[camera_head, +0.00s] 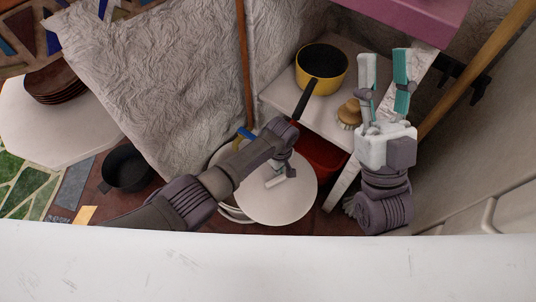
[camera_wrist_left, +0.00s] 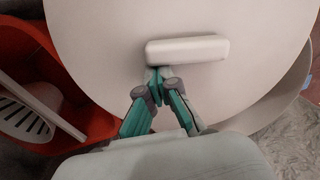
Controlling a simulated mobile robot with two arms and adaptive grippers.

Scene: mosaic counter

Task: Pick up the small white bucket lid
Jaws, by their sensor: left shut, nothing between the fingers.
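The white bucket lid (camera_head: 292,205) is a round disc lying over a pale bucket (camera_head: 228,213), offset so that part of the bucket shows at its left. The lid also fills the top of the left wrist view (camera_wrist_left: 100,35), with its bar handle (camera_wrist_left: 187,50) in the middle. My left gripper (camera_head: 275,180) is over the lid in the head view. In the left wrist view its fingertips (camera_wrist_left: 154,72) are together at the near edge of the handle, with nothing between them; contact cannot be told. My right gripper (camera_head: 384,62) is open and empty, pointing up, right of the lid.
A red bin (camera_head: 323,162) stands right of the lid. A yellow pan (camera_head: 313,62) and a wooden brush (camera_head: 349,113) sit on a shelf behind. A black pot (camera_head: 127,168) and stacked brown plates (camera_head: 55,85) are at the left. A white surface edge (camera_head: 268,260) crosses the front.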

